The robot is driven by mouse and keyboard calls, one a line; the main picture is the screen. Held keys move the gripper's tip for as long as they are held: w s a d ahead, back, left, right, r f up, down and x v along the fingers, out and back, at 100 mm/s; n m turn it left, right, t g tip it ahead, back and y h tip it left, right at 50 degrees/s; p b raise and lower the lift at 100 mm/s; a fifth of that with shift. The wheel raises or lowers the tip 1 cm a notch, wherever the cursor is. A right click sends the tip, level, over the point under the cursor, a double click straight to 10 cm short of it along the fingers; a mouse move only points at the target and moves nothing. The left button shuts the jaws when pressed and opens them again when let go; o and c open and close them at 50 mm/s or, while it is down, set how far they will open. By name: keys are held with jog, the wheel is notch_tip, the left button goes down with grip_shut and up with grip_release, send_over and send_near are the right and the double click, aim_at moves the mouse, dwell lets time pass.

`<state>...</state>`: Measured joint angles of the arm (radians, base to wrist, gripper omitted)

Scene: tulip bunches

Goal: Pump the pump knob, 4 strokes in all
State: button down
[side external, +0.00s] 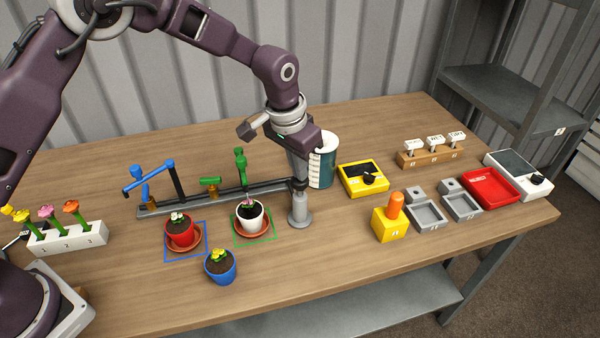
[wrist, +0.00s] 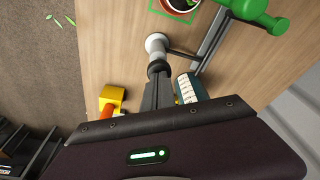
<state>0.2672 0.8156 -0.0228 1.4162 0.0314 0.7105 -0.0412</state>
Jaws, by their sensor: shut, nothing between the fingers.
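The grey pump (side external: 300,214) stands upright on the table at the right end of a dark rail. Its dark pump knob (side external: 299,184) is on top, and the knob also shows in the wrist view (wrist: 158,67), with the pale pump body (wrist: 157,42) beyond it. My gripper (side external: 299,176) is shut and empty, pointing down directly over the knob. In the wrist view the fingertips (wrist: 156,78) meet the knob's outline. I cannot tell whether they touch it or sit just above. The fingers hide part of the knob.
A teal and white container (side external: 322,160) stands close behind my gripper. A potted flower in a white pot (side external: 250,217) is left of the pump. A yellow block with an orange top (side external: 391,222) is to the right. The table in front of the pump is clear.

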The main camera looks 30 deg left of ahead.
jog(key=shift+r, duration=2.5)
jog(key=shift+r, duration=0.1)
jog(key=shift+f, duration=1.35)
jog(key=shift+f, duration=1.9)
jog(key=shift+r, duration=3.15)
